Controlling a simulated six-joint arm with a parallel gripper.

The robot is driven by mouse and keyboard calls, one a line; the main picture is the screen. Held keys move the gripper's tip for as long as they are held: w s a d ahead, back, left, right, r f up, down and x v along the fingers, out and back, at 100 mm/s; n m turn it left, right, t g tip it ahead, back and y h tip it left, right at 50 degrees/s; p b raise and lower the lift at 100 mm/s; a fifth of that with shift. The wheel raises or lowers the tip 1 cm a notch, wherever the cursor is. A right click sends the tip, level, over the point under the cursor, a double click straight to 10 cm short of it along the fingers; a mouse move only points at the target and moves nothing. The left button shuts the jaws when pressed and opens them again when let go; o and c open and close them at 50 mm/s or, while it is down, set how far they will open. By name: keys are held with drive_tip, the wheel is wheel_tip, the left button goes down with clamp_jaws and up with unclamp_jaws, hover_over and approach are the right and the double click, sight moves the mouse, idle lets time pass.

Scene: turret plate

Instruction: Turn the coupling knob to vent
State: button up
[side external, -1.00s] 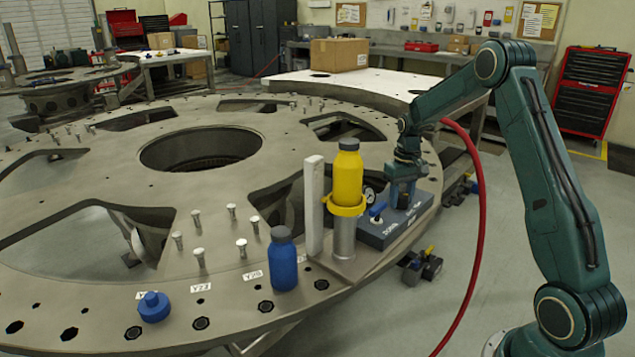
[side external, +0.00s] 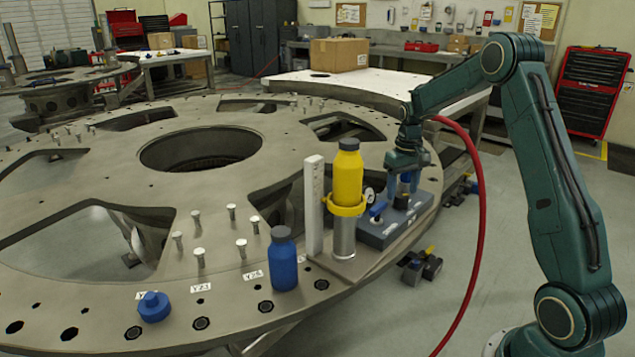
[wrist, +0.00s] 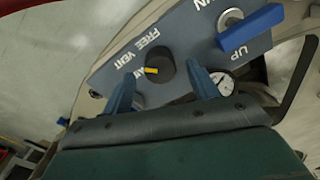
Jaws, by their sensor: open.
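The coupling knob (wrist: 160,66) is a dark round knob with a yellow pointer on the blue-grey control box (side external: 385,232). In the wrist view the pointer points left, toward the printed labels. FREE and VENT are readable; another label is partly hidden by a finger, and I cannot tell which label the pointer meets. My gripper (side external: 403,188) is open above the box. In the wrist view its blue fingers (wrist: 160,78) are apart, with the knob showing between and just beyond their tips. I see no clear contact. The knob also shows small below the fingers in the side view (side external: 401,202).
A blue lever (wrist: 250,28) marked UP and a gauge (wrist: 220,82) sit beside the knob. A yellow bottle (side external: 348,175) in a ring holder and a white post (side external: 314,205) stand left of the box. A red hose (side external: 481,200) hangs to the right.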

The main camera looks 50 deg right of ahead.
sight(401, 196)
wheel_tip(401, 196, up, 11)
idle(0.4)
drive_tip(key=shift+a, duration=0.1)
drive_tip(key=s+a+r+n+t, duration=0.1)
drive_tip(key=s+a+r, duration=0.3)
drive_tip(key=a, duration=0.4)
drive_tip(key=s+a+r+n+t, duration=0.1)
drive_tip(key=s+a+r, duration=0.35)
drive_tip(key=a, duration=0.45)
drive_tip(key=s+a+f+n+t, duration=0.1)
drive_tip(key=s+a, duration=0.4)
drive_tip(key=s, duration=0.2)
drive_tip(key=s+a+f+n+t, duration=0.1)
drive_tip(key=s+a+f+t, duration=0.1)
drive_tip(key=s+a, duration=0.4)
drive_tip(key=shift+s+f+t, duration=0.15)
drive_tip(key=shift+s+t, duration=0.15)
drive_tip(key=shift+s, duration=0.8)
